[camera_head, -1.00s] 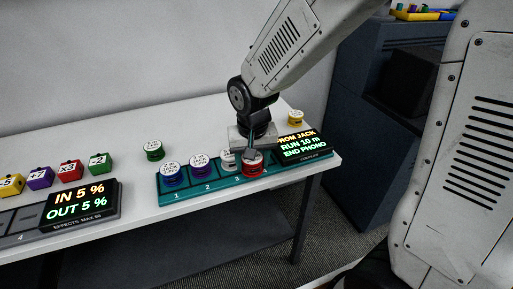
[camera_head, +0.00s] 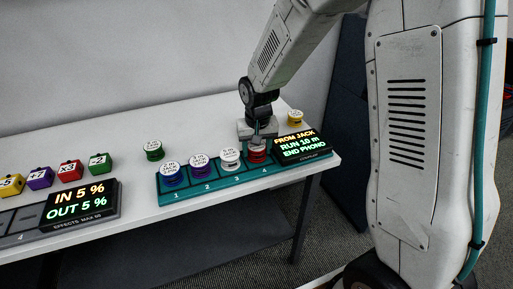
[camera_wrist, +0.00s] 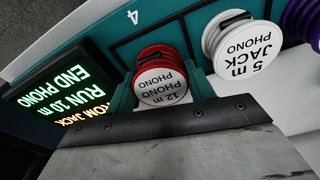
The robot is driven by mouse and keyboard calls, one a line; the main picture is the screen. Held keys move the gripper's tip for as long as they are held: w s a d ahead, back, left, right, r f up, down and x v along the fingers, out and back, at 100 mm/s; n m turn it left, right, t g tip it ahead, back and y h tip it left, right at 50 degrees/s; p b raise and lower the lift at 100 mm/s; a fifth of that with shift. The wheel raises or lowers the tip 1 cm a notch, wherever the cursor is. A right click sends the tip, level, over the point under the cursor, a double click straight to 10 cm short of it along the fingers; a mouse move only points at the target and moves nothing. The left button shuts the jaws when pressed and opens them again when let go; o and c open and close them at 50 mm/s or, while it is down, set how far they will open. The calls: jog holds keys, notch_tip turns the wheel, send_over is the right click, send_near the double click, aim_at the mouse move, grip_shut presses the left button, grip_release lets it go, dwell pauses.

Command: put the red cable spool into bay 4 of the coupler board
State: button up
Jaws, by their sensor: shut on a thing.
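The red cable spool (camera_head: 257,155) has a white top label reading "12 m PHONO PHONO" and also shows in the wrist view (camera_wrist: 158,62). My gripper (camera_head: 257,141) points down from above and is shut on it, with a teal finger at each side in the wrist view (camera_wrist: 161,88). The teal coupler board (camera_head: 215,186) lies along the table's front edge. The spool is upright at bay 4, beside the printed 4 (camera_wrist: 132,17). I cannot tell whether its base touches the bay floor. The fingers partly hide the spool in the head view.
Blue (camera_head: 172,175), purple (camera_head: 201,166) and white (camera_head: 230,159) spools stand in bays 1 to 3. The display (camera_head: 300,147) is close right of bay 4. A yellow spool (camera_head: 295,118) and green spool (camera_head: 154,150) stand behind the board.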

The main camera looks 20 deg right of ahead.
aim_at(258, 149)
jog(key=shift+f, duration=0.15)
jog(key=o, duration=0.8)
jog(key=shift+o, duration=0.2)
notch_tip(258, 149, up, 12)
jog(key=s, duration=0.1)
jog(key=s+d+r+n, duration=0.1)
jog(key=s+r, duration=0.3)
jog(key=s, duration=1)
jog(key=s+d+r+n, duration=0.1)
jog(key=s+d+r, duration=0.1)
jog(key=s, duration=1.3)
jog(key=shift+r, duration=0.85)
